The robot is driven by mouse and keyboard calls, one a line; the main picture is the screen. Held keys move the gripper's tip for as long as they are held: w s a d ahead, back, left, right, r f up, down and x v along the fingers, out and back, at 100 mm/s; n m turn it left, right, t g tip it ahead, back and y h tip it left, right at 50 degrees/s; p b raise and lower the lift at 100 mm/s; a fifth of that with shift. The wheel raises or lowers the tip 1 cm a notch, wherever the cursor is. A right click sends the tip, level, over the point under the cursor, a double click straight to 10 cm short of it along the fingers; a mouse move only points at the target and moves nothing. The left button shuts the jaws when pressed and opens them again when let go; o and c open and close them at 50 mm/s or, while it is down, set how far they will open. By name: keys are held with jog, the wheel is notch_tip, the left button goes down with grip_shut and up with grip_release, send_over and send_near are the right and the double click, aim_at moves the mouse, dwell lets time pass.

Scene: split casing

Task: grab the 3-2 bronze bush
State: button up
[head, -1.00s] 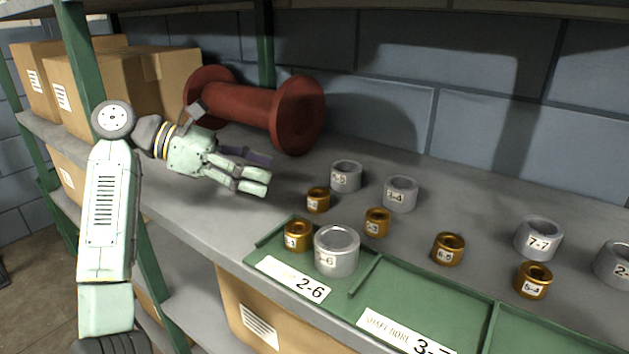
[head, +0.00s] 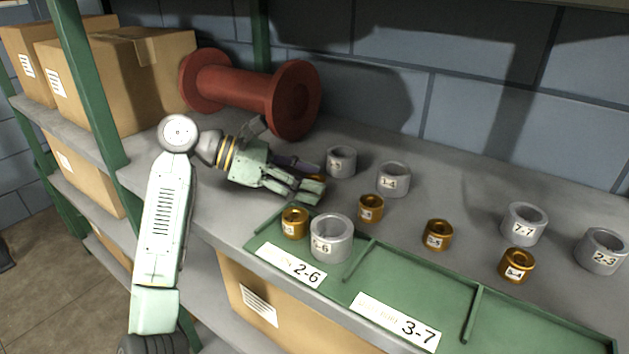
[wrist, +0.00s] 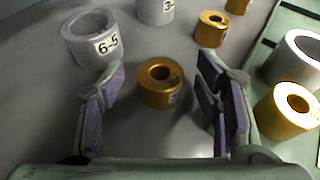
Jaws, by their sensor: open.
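A bronze bush (wrist: 160,84) stands upright on the shelf between the two fingers of my gripper (wrist: 162,92) in the wrist view. Its label is turned aside and I cannot read it, so I cannot tell whether it is the 3-2 one. The fingers are open on either side of it, with gaps at both sides. In the head view my gripper (head: 312,190) covers most of this bush (head: 316,177). Other bronze bushes stand to the right, one (head: 371,208) close by, with a label too small to read for certain.
A grey bush labelled 6-5 (wrist: 92,42) stands just beyond my left finger. Another grey bush (head: 393,179) and several more bushes stand farther right. The green tray (head: 400,285) in front holds a bronze bush (head: 294,222) and a grey bush (head: 331,239). A red spool (head: 250,90) lies behind.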

grip_shut()
dwell(0.8)
